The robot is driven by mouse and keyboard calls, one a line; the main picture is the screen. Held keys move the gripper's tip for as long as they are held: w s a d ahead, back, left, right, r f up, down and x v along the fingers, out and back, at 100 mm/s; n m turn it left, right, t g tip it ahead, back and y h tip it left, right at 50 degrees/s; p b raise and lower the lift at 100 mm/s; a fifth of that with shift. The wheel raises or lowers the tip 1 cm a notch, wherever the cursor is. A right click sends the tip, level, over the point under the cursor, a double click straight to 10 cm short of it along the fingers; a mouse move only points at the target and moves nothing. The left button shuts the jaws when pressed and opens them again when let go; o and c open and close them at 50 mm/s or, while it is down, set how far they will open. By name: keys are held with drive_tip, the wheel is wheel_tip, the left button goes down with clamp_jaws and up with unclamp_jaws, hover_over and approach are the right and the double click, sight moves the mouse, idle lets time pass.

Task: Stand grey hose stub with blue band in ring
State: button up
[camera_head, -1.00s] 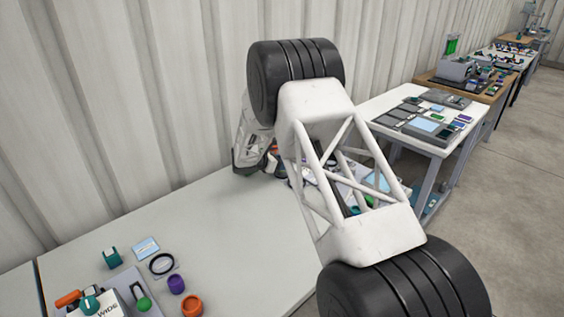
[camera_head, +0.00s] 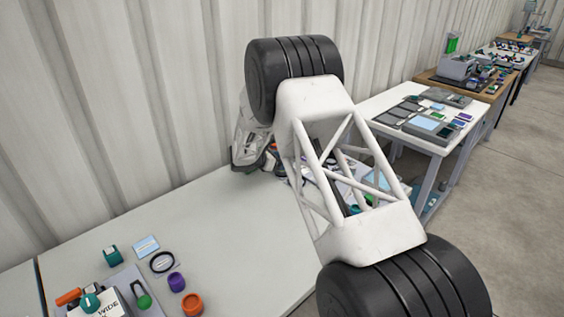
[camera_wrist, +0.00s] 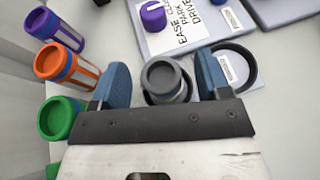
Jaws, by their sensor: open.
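The grey hose stub (camera_wrist: 161,77) stands roughly upright between the two fingers of my gripper (camera_wrist: 162,82) in the wrist view. I look down on its round open top. A bit of its blue band shows low on its right side. A dark ring (camera_wrist: 190,84) shows around its lower part, but my gripper hides the near side and I cannot tell how deep the stub sits. My blue fingers are open, with a gap on both sides of the stub. In the head view my arm hides the stub, and the fingertips are not clear.
Another black ring (camera_wrist: 251,67) lies just right of my right finger, on a pale plate. A panel with a purple knob (camera_wrist: 153,16) is behind. The table's left part (camera_head: 190,230) has free room.

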drive_tip(key=shift+v, duration=3.55)
drive_tip(key=s+d+r+m+g+y, duration=0.25)
drive_tip(key=s+d+r+m, duration=0.35)
drive_tip(key=s+d+r, duration=0.6)
drive_tip(key=s+d+r+m+g+y, duration=0.25)
drive_tip(key=s+d+r+m, duration=0.35)
drive_tip(key=s+d+r, duration=0.6)
drive_tip(key=s+d+m+y, duration=0.2)
drive_tip(key=s+m, duration=0.4)
drive_tip(key=s, duration=1.2)
drive_tip(key=s+d+m+y, duration=0.1)
drive_tip(key=s+m+y, duration=0.3)
drive_tip(key=s, duration=1.5)
drive_tip(key=shift+s+d+m, duration=0.25)
drive_tip(key=shift+d+m, duration=0.15)
drive_tip(key=shift+m, duration=0.9)
drive_tip(key=shift+r, duration=0.1)
